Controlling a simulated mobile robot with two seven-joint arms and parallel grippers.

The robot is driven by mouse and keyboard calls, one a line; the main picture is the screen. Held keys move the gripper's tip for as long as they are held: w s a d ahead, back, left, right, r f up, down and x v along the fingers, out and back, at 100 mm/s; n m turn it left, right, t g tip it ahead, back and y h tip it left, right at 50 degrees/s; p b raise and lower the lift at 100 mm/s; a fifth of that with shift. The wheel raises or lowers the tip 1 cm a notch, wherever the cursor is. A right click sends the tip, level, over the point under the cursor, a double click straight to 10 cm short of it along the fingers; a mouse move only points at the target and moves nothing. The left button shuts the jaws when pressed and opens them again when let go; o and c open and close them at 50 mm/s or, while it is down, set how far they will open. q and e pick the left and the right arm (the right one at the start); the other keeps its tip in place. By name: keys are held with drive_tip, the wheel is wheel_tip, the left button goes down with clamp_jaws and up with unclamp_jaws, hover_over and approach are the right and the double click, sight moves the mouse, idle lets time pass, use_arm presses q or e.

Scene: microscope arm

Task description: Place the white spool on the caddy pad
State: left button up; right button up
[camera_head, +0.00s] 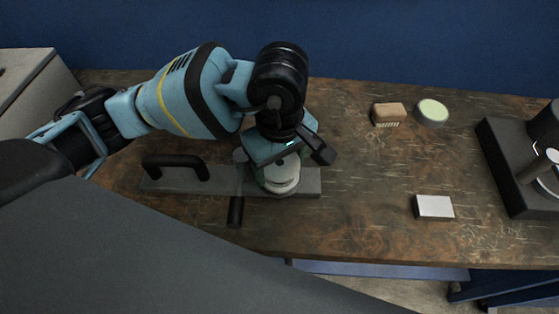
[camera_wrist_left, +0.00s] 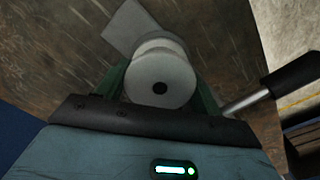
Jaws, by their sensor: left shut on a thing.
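My left gripper (camera_head: 280,165) reaches down over a grey plate with a black arched handle, and is shut on the white spool (camera_head: 281,184). In the left wrist view the spool (camera_wrist_left: 160,78) sits between the green fingers, its round end with a dark centre hole toward the camera. The grey plate (camera_head: 306,183), likely the caddy, lies on the table, with its right end clear of the spool. I cannot tell whether the spool touches the plate; its underside is hidden. No separately marked pad shows. My right gripper is not in view.
A wooden brush (camera_head: 388,113), a round pale-green-topped dish (camera_head: 432,111) and a white-topped box (camera_head: 435,207) stand right. A dark instrument base (camera_head: 513,172) is far right. Table between is clear.

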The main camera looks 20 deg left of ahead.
sight(280, 163)
use_arm(q)
drive_tip(key=shift+f, duration=0.2)
drive_tip(key=shift+f, duration=0.1)
drive_tip(key=o, duration=0.7)
drive_tip(key=shift+o, duration=0.2)
wheel_tip(280, 163, up, 12)
drive_tip(key=shift+r+p, duration=0.25)
drive_tip(key=shift+p, duration=0.15)
